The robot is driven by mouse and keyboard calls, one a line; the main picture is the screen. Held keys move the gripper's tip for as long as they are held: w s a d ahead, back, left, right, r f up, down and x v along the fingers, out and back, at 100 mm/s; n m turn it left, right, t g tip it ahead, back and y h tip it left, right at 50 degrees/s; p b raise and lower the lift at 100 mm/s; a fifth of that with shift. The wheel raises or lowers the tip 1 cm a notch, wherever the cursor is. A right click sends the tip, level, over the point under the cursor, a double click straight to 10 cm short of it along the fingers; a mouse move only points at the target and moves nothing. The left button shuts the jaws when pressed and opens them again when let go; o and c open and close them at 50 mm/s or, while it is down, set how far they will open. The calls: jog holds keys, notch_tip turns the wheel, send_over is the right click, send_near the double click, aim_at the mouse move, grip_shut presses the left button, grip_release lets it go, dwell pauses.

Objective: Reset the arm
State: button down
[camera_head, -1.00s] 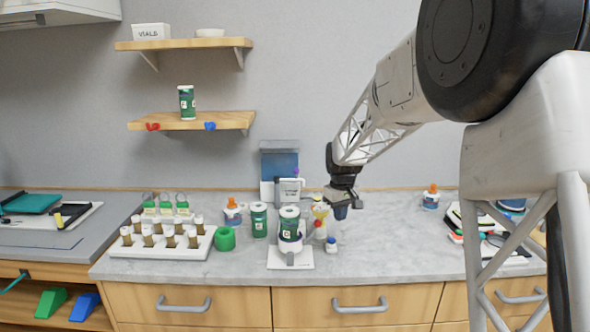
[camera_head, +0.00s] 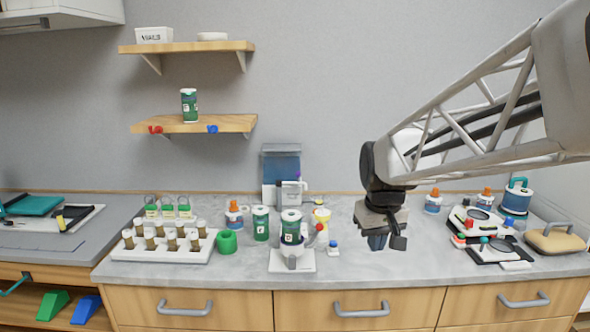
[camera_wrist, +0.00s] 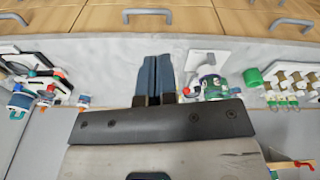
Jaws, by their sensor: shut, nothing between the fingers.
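My gripper (camera_head: 377,242) hangs over the right part of the grey marble counter, fingers pointing down. It is shut and empty. In the wrist view, its two blue fingers (camera_wrist: 154,78) lie side by side with nothing between them. My arm reaches in from the right in the head view. The gripper is right of the white scale (camera_head: 292,262) that bears a green-labelled jar (camera_head: 291,226), and apart from it.
A yellow funnel (camera_head: 321,217) and a small blue-capped bottle (camera_head: 333,248) stand left of my gripper. A white vial rack (camera_head: 163,246) and green ring (camera_head: 226,242) are farther left. Magnifier trays (camera_head: 490,248) and a tan-topped block (camera_head: 555,240) lie right. Bare counter (camera_head: 430,250) is between.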

jog(key=s+f+m, duration=0.1)
jog(key=s, duration=1)
jog(key=s+d+f+m+t, duration=0.1)
jog(key=s+f, duration=0.1)
jog(key=s, duration=1)
jog(key=shift+s+d+f+m, duration=0.15)
jog(key=shift+d+f+m, duration=0.05)
jog(key=shift+f+m, duration=0.1)
